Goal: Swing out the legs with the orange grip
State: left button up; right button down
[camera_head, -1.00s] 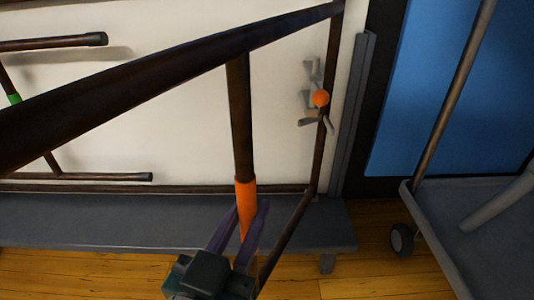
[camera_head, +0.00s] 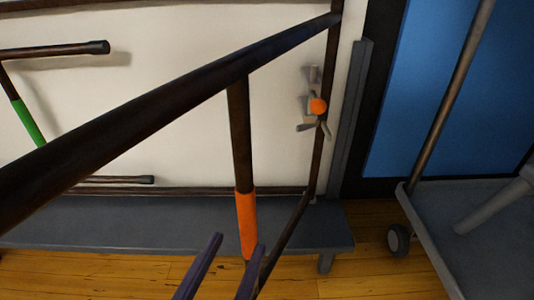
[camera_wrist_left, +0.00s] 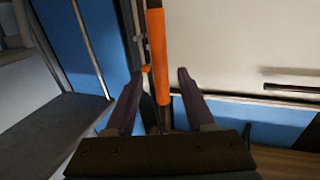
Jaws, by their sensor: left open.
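The orange grip (camera_head: 247,224) is a sleeve on a dark upright bar of a brown metal leg frame (camera_head: 180,95). In the left wrist view the orange grip (camera_wrist_left: 159,60) stands upright between the two fingers, with gaps to both. My left gripper (camera_head: 232,243) is open, its purple fingertips just below and beside the grip's lower end in the head view. It also shows in the left wrist view (camera_wrist_left: 160,76). The grip's lower end is partly hidden by a finger. My right gripper is not in view.
A green-gripped leg (camera_head: 28,123) is at the left against the white panel. An orange knob (camera_head: 318,106) sits on the frame's right upright. A grey ledge (camera_head: 130,223) runs below. A wheeled grey cart (camera_head: 480,222) stands right, by a blue panel (camera_head: 440,90).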

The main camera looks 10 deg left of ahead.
pick_arm(q)
jog(key=s, duration=0.4)
jog(key=shift+s+a+p, duration=0.2)
jog(key=shift+a+p, duration=0.15)
jog(key=shift+p, duration=0.05)
